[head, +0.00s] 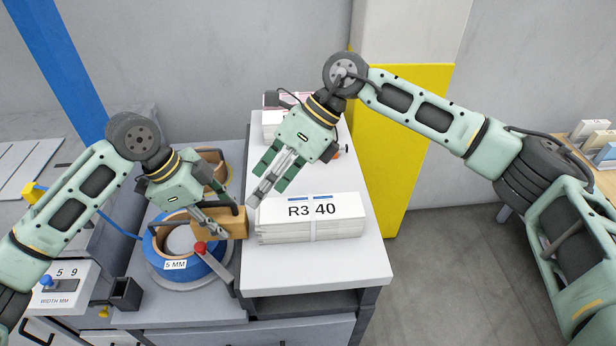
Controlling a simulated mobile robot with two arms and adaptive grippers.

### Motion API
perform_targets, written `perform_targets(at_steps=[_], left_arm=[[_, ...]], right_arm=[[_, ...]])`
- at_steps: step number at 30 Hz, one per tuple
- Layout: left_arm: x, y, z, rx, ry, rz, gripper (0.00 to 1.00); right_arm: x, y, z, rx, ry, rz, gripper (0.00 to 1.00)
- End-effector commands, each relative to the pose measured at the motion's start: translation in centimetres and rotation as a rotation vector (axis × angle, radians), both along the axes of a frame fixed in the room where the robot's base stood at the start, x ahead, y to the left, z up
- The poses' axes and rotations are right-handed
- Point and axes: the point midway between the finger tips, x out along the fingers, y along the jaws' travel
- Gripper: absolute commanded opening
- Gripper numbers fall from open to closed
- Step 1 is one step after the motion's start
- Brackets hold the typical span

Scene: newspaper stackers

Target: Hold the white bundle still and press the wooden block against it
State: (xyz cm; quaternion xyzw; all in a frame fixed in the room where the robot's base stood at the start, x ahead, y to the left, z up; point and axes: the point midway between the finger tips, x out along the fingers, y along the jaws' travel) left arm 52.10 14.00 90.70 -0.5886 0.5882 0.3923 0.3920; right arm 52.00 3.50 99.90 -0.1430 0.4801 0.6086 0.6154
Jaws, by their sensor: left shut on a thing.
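The white bundle (312,220), a strapped stack labelled "R3 40", lies flat on the light grey top of the stand. The wooden block (233,222) is just left of the bundle's left end; I cannot tell whether they touch. My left gripper (218,229) is shut on the block, and its fingers hide part of it. My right gripper (257,199) points down beside the bundle's back left corner, its fingertips near the block. I cannot tell whether it is open or shut, or touches the bundle.
A blue strap roll (190,271) marked "5 MM" sits left of the block, with a red-knobbed lever (213,258) in front. Another white bundle (271,117) is at the back of the stand. The grey top (362,262) is clear right of the labelled bundle. A yellow panel (400,150) stands behind.

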Motion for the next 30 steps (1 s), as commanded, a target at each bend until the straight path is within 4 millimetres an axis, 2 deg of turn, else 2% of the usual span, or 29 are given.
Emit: perform_targets(at_steps=[3,6,10,14,17,30], left_arm=[[0.0,0.0,0.1,-0.001,-0.001,-0.001,0.0],[0.0,0.0,0.0,-0.001,-0.001,-0.001,0.0],[0.0,0.0,0.0,-0.001,-0.001,-0.001,0.0],[0.0,0.0,0.0,-0.001,-0.001,-0.001,0.0],[0.0,0.0,0.0,-0.001,-0.001,-0.001,0.0],[0.0,0.0,0.1,-0.001,-0.001,-0.001,0.0]], right_arm=[[-0.7,-2.8,-0.3,-0.271,-0.169,0.185,0.75],[-0.5,-5.2,-0.1,-0.447,-0.26,0.279,0.75],[-0.1,-7.1,0.4,-0.581,-0.324,0.34,0.75],[0.1,-7.8,0.1,-0.624,-0.34,0.356,0.75],[0.1,-7.9,-1.1,-0.623,-0.337,0.358,0.75],[0.0,-7.8,-9.1,-0.619,-0.336,0.354,0.75]])
